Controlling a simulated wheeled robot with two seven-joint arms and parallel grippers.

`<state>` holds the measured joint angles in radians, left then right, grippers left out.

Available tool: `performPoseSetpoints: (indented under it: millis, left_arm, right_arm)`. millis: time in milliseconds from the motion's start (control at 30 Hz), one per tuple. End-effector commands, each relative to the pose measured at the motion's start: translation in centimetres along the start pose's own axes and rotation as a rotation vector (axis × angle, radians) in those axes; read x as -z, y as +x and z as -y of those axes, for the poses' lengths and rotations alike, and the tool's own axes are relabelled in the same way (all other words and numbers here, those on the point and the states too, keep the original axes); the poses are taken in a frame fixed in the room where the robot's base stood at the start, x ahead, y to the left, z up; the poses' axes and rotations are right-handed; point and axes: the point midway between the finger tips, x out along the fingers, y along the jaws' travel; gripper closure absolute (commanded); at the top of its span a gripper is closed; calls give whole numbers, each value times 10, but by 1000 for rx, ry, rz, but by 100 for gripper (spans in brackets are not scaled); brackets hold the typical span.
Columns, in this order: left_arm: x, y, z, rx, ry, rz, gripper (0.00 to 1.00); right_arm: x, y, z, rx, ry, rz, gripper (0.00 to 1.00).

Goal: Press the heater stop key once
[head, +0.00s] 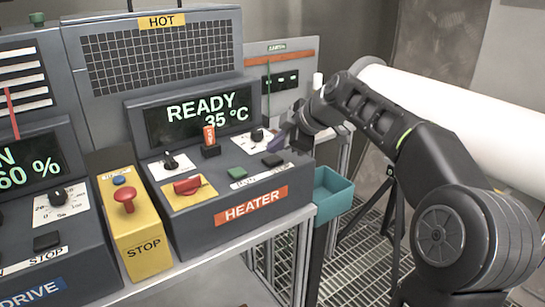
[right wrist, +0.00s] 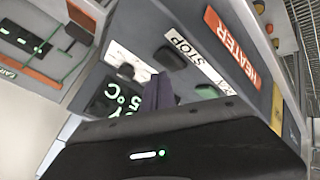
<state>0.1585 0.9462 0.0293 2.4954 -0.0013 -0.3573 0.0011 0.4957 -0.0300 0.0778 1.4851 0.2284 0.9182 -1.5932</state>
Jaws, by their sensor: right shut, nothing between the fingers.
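The heater unit (head: 238,212) has a sloped panel with a green key (head: 237,173) and, to its right, a dark key (head: 272,160) above a white label strip. In the right wrist view the dark key (right wrist: 170,58) sits beside the word STOP (right wrist: 183,44), so it is the heater stop key. My right gripper (head: 277,141) is shut and empty, its purple fingertips just behind and above the dark key in the head view. In the right wrist view the fingertips (right wrist: 158,92) look close to the key; I see no clear contact. My left gripper is out of view.
The panel also holds a red switch (head: 187,185), an orange-topped part (head: 209,141), black knobs and a screen (head: 203,112) reading READY 35 °C. A yellow STOP box (head: 142,240) with a red button stands left. A teal bin (head: 333,195) hangs at the right.

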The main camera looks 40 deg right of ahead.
Motion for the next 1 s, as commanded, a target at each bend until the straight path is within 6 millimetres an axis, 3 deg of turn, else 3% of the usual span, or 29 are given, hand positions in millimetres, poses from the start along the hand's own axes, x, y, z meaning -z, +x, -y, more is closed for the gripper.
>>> performPoseSetpoints:
  millis: [367, 800, 1000]
  left_arm:
    - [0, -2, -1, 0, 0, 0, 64]
    - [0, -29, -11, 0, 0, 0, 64]
    - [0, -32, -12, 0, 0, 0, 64]
  right_arm:
    - [2, -2, -2, -1, 0, 0, 100]
    - [23, -31, -23, 0, 0, -1, 100]
    - [26, -35, -26, 0, 0, -1, 100]
